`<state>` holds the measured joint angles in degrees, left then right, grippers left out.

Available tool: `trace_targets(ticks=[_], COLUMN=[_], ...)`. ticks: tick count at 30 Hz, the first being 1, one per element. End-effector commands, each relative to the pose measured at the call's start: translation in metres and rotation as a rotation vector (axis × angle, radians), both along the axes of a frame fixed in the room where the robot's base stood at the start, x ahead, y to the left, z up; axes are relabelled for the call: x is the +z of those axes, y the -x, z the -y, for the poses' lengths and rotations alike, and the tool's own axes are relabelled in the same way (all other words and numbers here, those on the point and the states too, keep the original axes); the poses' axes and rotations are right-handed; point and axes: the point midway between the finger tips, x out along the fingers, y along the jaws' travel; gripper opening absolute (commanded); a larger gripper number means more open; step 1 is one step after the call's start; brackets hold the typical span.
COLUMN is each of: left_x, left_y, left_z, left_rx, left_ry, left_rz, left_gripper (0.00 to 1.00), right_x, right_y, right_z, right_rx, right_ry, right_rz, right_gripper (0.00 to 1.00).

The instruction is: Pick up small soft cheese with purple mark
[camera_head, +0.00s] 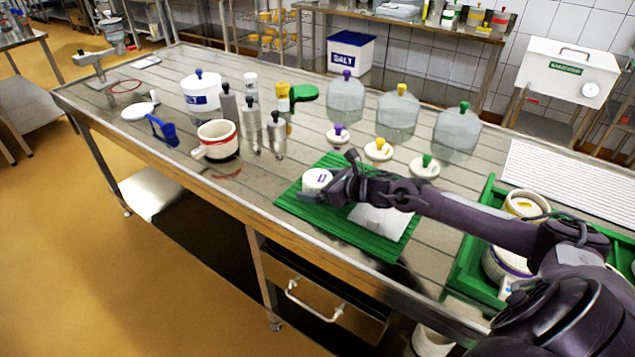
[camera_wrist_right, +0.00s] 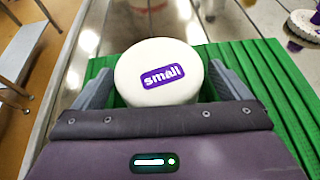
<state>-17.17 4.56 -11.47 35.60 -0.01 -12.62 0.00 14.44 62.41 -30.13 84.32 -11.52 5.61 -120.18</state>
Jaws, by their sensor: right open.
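The small soft cheese with the purple mark (camera_head: 316,180) is a white round on the green mat (camera_head: 345,237). In the right wrist view the cheese (camera_wrist_right: 160,72) shows a purple label reading "small". My right gripper (camera_head: 326,187) is at the cheese. In the right wrist view the jaws of my right gripper (camera_wrist_right: 158,88) are open, with one grey finger on each side of the cheese. I cannot tell whether the fingers touch it. The near side of the cheese is partly hidden by the gripper body. My left gripper is not in view.
A white sheet-like thing (camera_head: 381,218) lies on the mat beside my right arm. Small lids with purple (camera_head: 338,135), yellow (camera_head: 379,150) and green (camera_head: 425,167) knobs stand behind. A green crate (camera_head: 467,262) with pots is at the right. A red-banded pot (camera_head: 217,141) stands left.

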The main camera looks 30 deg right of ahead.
Motion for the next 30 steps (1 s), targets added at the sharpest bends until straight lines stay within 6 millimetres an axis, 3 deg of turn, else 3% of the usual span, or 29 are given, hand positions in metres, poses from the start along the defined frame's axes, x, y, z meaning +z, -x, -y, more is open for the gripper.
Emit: trace_targets(ticks=[6, 16, 25, 30], left_x=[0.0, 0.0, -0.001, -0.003], left_y=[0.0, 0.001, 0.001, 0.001], left_z=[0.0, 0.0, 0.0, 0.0], left_rx=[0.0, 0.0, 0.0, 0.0], left_ry=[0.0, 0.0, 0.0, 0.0], left_rz=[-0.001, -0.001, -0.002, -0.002], left_gripper=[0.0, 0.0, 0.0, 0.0], right_x=[0.0, 0.0, 0.003, 0.015], right_y=[-0.001, 0.0, -0.001, -0.001], right_z=[0.0, 0.0, 0.0, 0.001], right_rx=[0.0, 0.0, 0.0, 0.001], right_ry=[0.001, 0.001, 0.001, 0.003], right_rz=[0.0, 0.0, 0.004, 0.005], right_gripper=[0.96, 0.56, 0.56, 0.56])
